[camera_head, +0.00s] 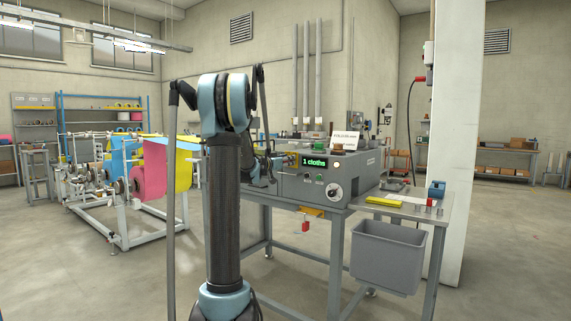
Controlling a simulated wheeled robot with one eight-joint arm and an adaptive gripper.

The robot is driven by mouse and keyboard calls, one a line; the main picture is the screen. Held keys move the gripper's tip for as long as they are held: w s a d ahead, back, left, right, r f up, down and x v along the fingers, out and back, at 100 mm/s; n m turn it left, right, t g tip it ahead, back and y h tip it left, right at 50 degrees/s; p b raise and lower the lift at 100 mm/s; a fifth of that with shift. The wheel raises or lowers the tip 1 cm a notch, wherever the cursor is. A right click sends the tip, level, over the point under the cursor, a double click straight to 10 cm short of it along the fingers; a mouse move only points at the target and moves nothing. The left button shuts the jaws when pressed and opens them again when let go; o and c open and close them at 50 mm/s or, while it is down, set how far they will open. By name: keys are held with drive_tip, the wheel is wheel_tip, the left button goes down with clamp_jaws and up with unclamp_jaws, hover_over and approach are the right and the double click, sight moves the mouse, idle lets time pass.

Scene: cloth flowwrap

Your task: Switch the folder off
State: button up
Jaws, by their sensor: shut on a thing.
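The folder (358,178) is a grey box machine on a metal bench. Its front has a green-lit display (314,161) reading "1 cloths", two small buttons (313,179) and a round dial (335,190) with a dark centre. The dial's exact setting is too small to tell. My gripper (284,161) is at the folder's left end, partly hidden by my arm. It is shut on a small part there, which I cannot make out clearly. It is apart from the dial and the buttons.
A rack with pink, blue and yellow cloth (158,172) stands left. A white pillar (458,130) rises at right. Open floor lies in front.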

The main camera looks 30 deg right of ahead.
drive_tip(key=shift+n, duration=0.4)
drive_tip(key=n, duration=0.3)
drive_tip(key=shift+w+a+n, duration=0.1)
drive_tip(key=shift+w+n, duration=0.05)
drive_tip(key=shift+n, duration=0.25)
drive_tip(key=n, duration=0.4)
drive_tip(key=shift+w+n, duration=0.1)
drive_tip(key=shift+n, duration=0.2)
drive_tip(key=shift+o, duration=0.2)
drive_tip(key=n, duration=0.4)
drive_tip(key=shift+f, duration=0.1)
drive_tip(key=n, duration=0.4)
drive_tip(key=shift+w+a+f+n, duration=0.1)
drive_tip(key=shift+n, duration=0.5)
drive_tip(key=shift+c, duration=0.2)
drive_tip(key=o, duration=1.1)
drive_tip(key=shift+f, duration=0.1)
